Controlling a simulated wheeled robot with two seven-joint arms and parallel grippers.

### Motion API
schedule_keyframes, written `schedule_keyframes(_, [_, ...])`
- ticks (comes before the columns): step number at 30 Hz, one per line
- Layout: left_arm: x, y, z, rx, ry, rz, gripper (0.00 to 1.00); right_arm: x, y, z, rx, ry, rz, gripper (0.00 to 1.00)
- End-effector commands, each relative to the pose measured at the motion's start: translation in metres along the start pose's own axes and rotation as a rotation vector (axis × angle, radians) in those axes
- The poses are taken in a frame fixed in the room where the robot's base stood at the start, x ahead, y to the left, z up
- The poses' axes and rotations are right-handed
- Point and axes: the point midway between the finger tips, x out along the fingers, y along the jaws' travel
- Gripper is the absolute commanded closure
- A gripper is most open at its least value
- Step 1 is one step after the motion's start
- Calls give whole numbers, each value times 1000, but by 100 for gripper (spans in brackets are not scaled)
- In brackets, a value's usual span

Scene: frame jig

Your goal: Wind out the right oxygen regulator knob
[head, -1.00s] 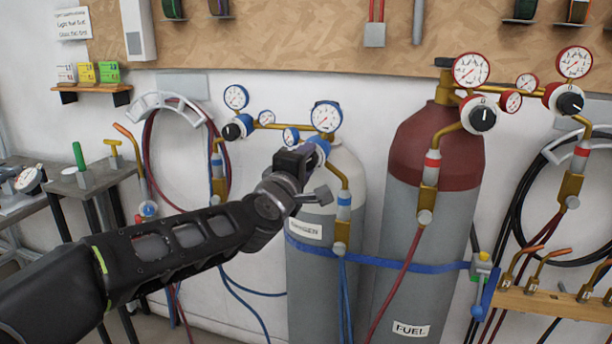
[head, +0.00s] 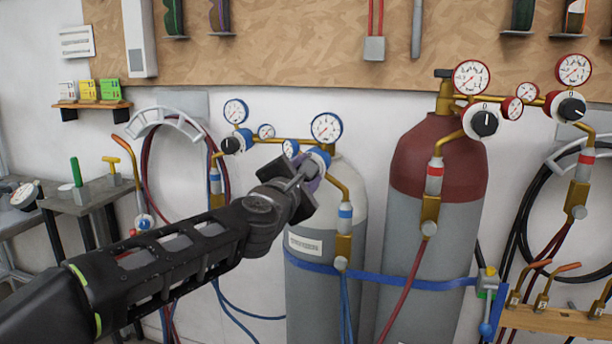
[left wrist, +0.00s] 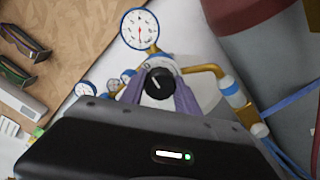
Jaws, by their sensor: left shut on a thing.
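The right oxygen regulator (head: 322,155) has a blue ring and sits below a blue-rimmed gauge (head: 326,128), on the grey oxygen cylinder (head: 318,268). My left gripper (head: 303,180) is at its front and hides the knob in the head view. In the left wrist view, the black knob (left wrist: 158,84) with a white pointer line sits between the purple-grey fingers of my left gripper (left wrist: 158,92), which are shut on it. The gauge above it also shows in the left wrist view (left wrist: 139,28). My right gripper is not in view.
The left oxygen regulator knob (head: 231,145) is to the left. The red-topped fuel cylinder (head: 437,155) stands at the right, with red-rimmed gauges and two black-and-white knobs. A blue strap (head: 400,280) crosses both cylinders. Hoses hang below.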

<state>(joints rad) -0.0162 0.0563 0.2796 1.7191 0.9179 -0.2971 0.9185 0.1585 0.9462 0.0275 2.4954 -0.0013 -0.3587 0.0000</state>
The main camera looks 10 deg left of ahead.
Motion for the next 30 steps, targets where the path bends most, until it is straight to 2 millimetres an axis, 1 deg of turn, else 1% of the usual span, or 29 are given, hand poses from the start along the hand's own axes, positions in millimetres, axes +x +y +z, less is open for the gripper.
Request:
schedule_keyframes(12, [0, -1, -1, -8, 2, -2, 100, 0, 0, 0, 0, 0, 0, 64])
schedule_keyframes(13, [0, -1, -1, -8, 2, -2, 60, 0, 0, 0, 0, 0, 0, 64])
schedule_keyframes(20, [0, -1, -1, -7, 1, -1, 41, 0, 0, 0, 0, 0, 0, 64])
schedule_keyframes(27, [0, 0, 0, -7, 1, 0, 41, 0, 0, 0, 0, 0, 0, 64])
schedule_keyframes(30, [-3, 0, 0, -7, 0, 0, 41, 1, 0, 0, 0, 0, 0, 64])
